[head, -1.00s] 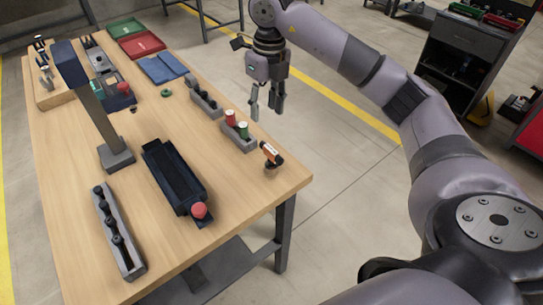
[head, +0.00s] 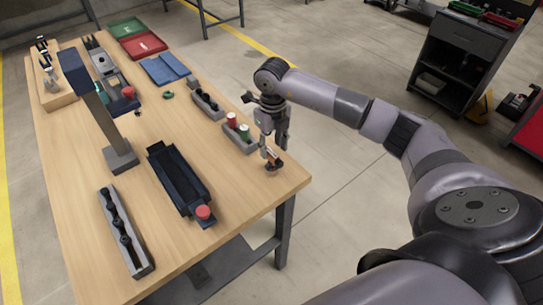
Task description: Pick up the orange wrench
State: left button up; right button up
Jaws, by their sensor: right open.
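The small orange tool (head: 278,157), which I take for the orange wrench, is at the right edge of the wooden table (head: 225,260), near the front right corner. It stands on a small base and looks tilted. My right gripper (head: 273,154) points down right at it, with its open fingers in front of or around its upper part. The fingers partly hide the tool, and I cannot tell whether they touch it. My left gripper is not in view.
A grey holder with a red and a green cylinder (head: 244,131) stands just behind the tool. A black trough with a red knob (head: 203,212), a dark upright stand (head: 121,156) and a grey rack (head: 142,262) are further left.

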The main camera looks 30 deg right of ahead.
aim_at(272, 153)
notch_tip(272, 153, down, 4)
jog(key=shift+a+r+p, duration=0.1)
jog(key=shift+r+p, duration=0.15)
jog(key=shift+p, duration=0.55)
jog(key=shift+f, duration=0.35)
jog(key=shift+c, duration=0.2)
grip_shut()
